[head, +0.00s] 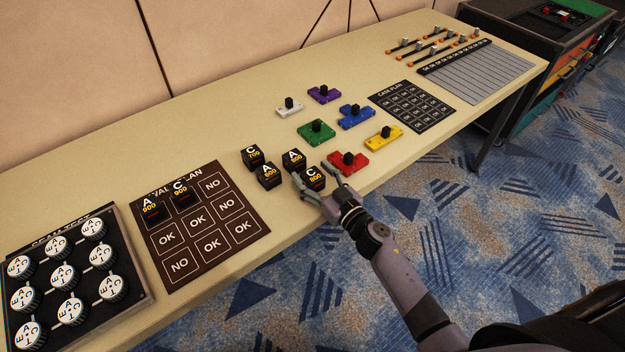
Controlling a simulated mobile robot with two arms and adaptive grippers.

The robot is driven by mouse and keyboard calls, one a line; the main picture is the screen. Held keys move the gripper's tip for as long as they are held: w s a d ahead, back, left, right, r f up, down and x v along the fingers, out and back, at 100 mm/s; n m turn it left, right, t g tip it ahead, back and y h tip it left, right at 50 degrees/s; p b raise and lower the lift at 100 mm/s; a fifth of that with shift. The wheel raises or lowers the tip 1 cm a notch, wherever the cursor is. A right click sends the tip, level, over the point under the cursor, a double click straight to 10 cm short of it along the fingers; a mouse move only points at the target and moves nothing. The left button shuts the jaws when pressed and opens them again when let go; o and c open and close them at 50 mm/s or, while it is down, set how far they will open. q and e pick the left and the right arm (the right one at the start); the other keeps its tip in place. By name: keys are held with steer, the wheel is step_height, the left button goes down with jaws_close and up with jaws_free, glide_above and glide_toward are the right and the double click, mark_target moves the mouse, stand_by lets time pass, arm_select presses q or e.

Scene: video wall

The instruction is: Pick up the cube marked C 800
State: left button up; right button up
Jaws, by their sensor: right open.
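The black cube marked C 800 (314,177) stands on the table near its front edge. My right gripper (312,170) is open, with one finger to the left of this cube and the other to its right. The near lower part of the cube is partly hidden by the gripper. I cannot tell whether the fingers touch it. My left gripper is not in view.
Close by stand a cube marked C 700 (253,156) and two A cubes (268,175) (293,159). A red piece (349,163) lies just right of the gripper. The brown plan board (238,219) holds two cubes.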

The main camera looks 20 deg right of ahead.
steer(key=shift+w+a, duration=0.1)
steer(key=shift+w, duration=0.15)
steer(key=shift+c, duration=0.3)
steer(key=c, duration=1.2)
